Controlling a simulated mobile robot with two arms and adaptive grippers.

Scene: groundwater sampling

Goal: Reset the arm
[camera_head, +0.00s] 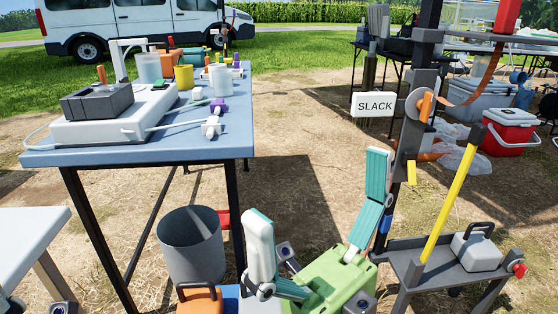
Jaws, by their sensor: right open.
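My right gripper (316,186) is in the lower middle, with its green body at the bottom and its two teal-and-white fingers spread wide apart. It is open, and nothing is held between the fingers. The fingers point up and away from me, over the bare ground between the blue table and the dark stand. My left gripper cannot be made out; only small grey parts show at the lower left edge, and I cannot tell what they belong to.
A blue-topped table (205,140) with instruments stands at the left, a grey bucket (190,245) beside its legs. A dark stand with a "SLACK" sign (375,103) and a yellow bar (447,205) stands close on the right. Open ground lies beyond the gripper.

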